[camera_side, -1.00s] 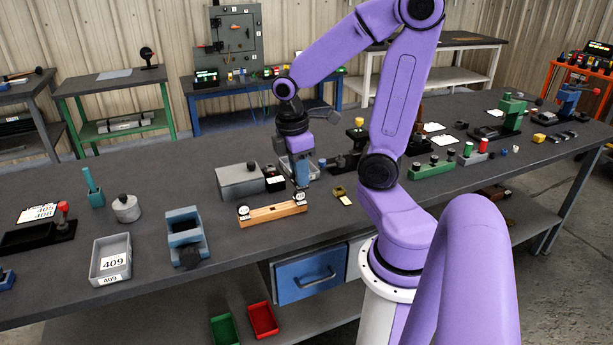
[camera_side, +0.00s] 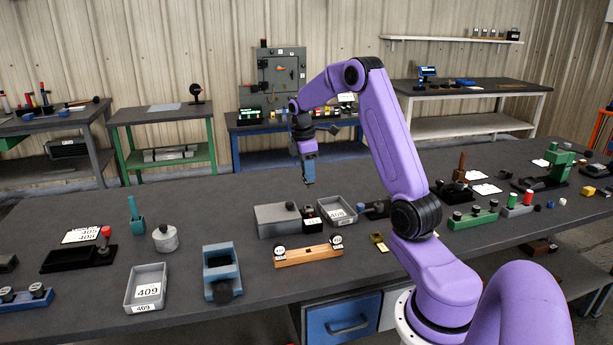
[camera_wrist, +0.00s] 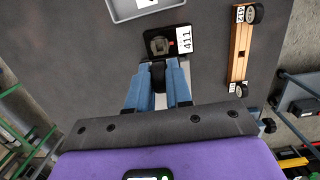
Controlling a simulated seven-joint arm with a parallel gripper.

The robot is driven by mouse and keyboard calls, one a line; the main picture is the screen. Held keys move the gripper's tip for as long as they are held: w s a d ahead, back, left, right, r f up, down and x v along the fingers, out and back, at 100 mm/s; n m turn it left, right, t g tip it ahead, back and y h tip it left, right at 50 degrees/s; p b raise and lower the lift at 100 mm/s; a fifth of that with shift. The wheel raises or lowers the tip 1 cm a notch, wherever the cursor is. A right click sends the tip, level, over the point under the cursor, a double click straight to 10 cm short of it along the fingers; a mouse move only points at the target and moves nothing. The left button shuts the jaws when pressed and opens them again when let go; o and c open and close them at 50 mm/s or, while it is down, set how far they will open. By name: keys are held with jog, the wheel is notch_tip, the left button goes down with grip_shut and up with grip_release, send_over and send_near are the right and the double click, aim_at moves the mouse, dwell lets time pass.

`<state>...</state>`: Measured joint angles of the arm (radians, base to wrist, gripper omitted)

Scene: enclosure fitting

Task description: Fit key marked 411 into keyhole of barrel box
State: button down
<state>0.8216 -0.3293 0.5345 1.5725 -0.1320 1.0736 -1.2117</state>
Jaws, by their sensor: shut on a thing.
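My gripper (camera_side: 309,181) is raised above the bench, behind the grey lidded box. In the wrist view its blue fingers (camera_wrist: 159,88) are shut on a small dark piece (camera_wrist: 158,73), apparently the key; no mark is readable on it. A black block (camera_wrist: 150,32) with a grey fitting, a red dot and a white 411 label lies beyond the fingertips in that view. It also shows in the side view (camera_side: 314,225), between the lidded box (camera_side: 275,223) and a grey tray (camera_side: 351,217). I cannot tell for sure which is the barrel box, and no keyhole is clear.
A wooden rail (camera_side: 310,256) with two dark knobs lies in front of the block. A blue open box (camera_side: 221,260), a grey 409 tray (camera_side: 147,292) and a round grey pot (camera_side: 165,238) stand left. Green fixtures stand right. The bench behind the lidded box is clear.

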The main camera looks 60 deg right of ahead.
aim_at(308, 187)
jog(key=shift+d, duration=0.2)
jog(key=shift+f, duration=0.1)
jog(key=shift+f, duration=2.85)
jog(key=shift+f, duration=1.3)
jog(key=c, duration=1)
grip_release()
jog(key=shift+o, duration=0.2)
notch_tip(308, 187, up, 17)
jog(key=w+a, duration=0.1)
jog(key=shift+w+a+r, duration=0.15)
jog(key=shift+w+a, duration=0.1)
jog(key=shift+a, duration=0.05)
